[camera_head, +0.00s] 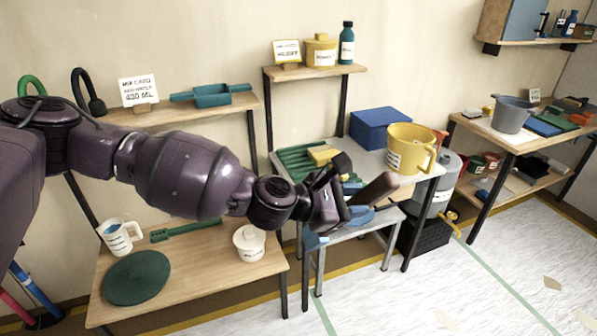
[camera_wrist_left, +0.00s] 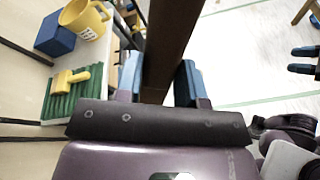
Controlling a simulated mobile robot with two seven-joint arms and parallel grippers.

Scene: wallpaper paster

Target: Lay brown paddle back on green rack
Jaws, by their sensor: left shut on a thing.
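My left gripper (camera_head: 345,207) is shut on the brown paddle (camera_head: 376,188), which juts out past its fingers toward the right. In the left wrist view the paddle (camera_wrist_left: 168,40) runs upward between the two blue fingertips (camera_wrist_left: 160,82). The green rack (camera_head: 297,161) lies on the grey table, left of the yellow pitcher and behind my gripper. The rack also shows at the left of the wrist view (camera_wrist_left: 60,104), with a yellow tool (camera_wrist_left: 71,80) lying on it. The paddle is apart from the rack. My right gripper (camera_wrist_left: 299,60) shows at the wrist view's right edge, its fingers apart.
The yellow pitcher (camera_head: 411,148) and blue box (camera_head: 381,128) stand on the grey table (camera_head: 371,168) beside the rack.

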